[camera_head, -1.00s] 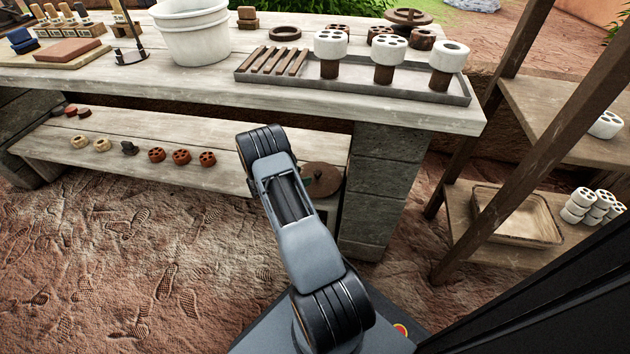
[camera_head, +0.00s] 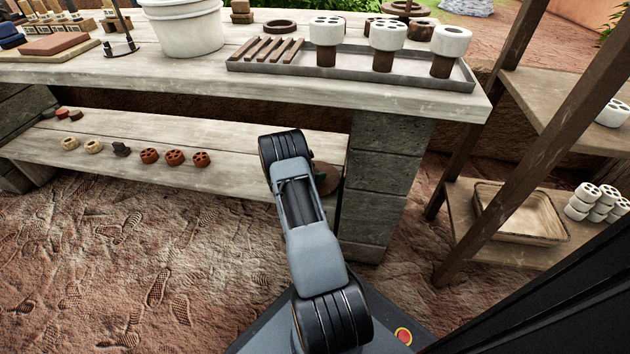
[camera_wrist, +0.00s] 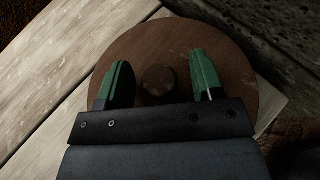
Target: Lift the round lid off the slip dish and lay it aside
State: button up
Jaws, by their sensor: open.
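The round brown lid (camera_wrist: 180,45) fills the middle of the wrist view, with a dark round knob (camera_wrist: 158,80) at its centre. My gripper (camera_wrist: 160,78) is open, its two green fingers above the lid, one on each side of the knob. I cannot tell whether the fingers touch the lid or the knob. In the head view my arm hides most of the lid (camera_head: 328,180) on the lower shelf. The slip dish beneath the lid is hidden in both views.
The lower shelf (camera_head: 230,190) holds several small clay pieces (camera_head: 175,158) at left, with bare board between them and my arm. A stone pillar (camera_head: 385,185) stands close to the right of the lid. The bench top (camera_head: 200,75) overhangs the shelf.

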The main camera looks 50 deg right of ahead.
jog(key=shift+c, duration=0.4)
jog(key=c, duration=1)
jog(key=shift+r, duration=0.15)
jog(key=shift+r, duration=0.25)
jog(key=r, duration=0.1)
jog(key=r+p, duration=0.2)
jog(key=shift+w+a+r, duration=0.3)
jog(key=shift+r, duration=0.05)
jog(key=shift+w+a+r+p, duration=1)
jog(key=shift+w+a+r, duration=0.4)
jog(key=shift+a, duration=0.35)
jog(key=shift+w+a+r+p, duration=1.05)
jog(key=shift+w+a+r, duration=0.35)
jog(key=shift+a, duration=0.35)
jog(key=shift+w+a+r+p, duration=1)
jog(key=shift+w+a+r, duration=0.4)
jog(key=shift+a, duration=0.35)
jog(key=shift+s+r, duration=0.1)
jog(key=shift+s, duration=0.05)
